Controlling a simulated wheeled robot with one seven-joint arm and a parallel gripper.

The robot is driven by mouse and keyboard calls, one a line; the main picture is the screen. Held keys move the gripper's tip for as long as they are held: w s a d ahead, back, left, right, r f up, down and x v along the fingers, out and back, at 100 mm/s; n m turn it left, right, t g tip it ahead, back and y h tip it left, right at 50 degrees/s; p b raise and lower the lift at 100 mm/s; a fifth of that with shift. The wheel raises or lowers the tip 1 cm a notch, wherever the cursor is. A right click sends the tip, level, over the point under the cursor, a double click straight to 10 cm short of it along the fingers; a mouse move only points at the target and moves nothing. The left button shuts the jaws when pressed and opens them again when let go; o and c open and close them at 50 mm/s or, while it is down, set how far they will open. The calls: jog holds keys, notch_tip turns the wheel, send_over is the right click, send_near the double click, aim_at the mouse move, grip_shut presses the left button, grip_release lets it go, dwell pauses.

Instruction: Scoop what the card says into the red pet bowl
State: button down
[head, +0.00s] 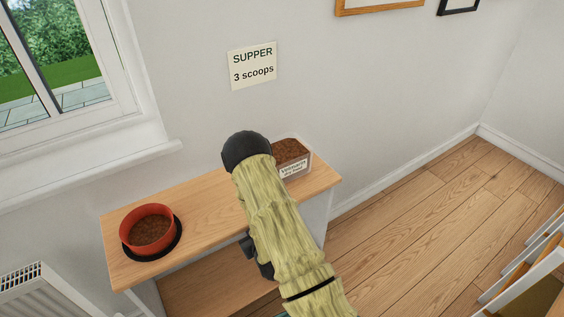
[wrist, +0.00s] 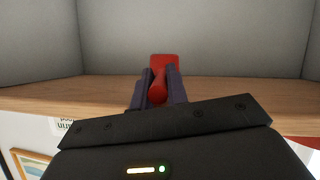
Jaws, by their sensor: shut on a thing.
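The card (head: 253,65) on the wall reads "SUPPER 3 scoops". The red pet bowl (head: 147,231) stands upright at the left of the wooden top and holds brown kibble. A clear tub (head: 294,170) of kibble with a white label stands at the right end, partly hidden by my arm. In the wrist view my gripper (wrist: 156,84) is shut on a red thing (wrist: 159,64), which looks like a scoop handle. Its far part and any load are hidden. My arm hides the fingertips in the head view.
The wooden top (head: 195,205) is clear between bowl and arm. A black round mat (head: 172,246) lies under the bowl. A window is at the left, a radiator (head: 35,292) at the lower left, and white-and-wood furniture (head: 535,262) at the right.

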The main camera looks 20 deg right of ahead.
jog(key=shift+w+d+r+t, duration=0.25)
jog(key=shift+w+r+t, duration=0.15)
jog(key=shift+w+r, duration=0.55)
notch_tip(320, 180, down, 3)
jog(key=b, duration=0.3)
jog(key=shift+w+f, duration=0.15)
jog(key=shift+f, duration=0.05)
jog(key=shift+a, duration=0.1)
jog(key=shift+s+f, duration=0.1)
jog(key=shift+s, duration=0.25)
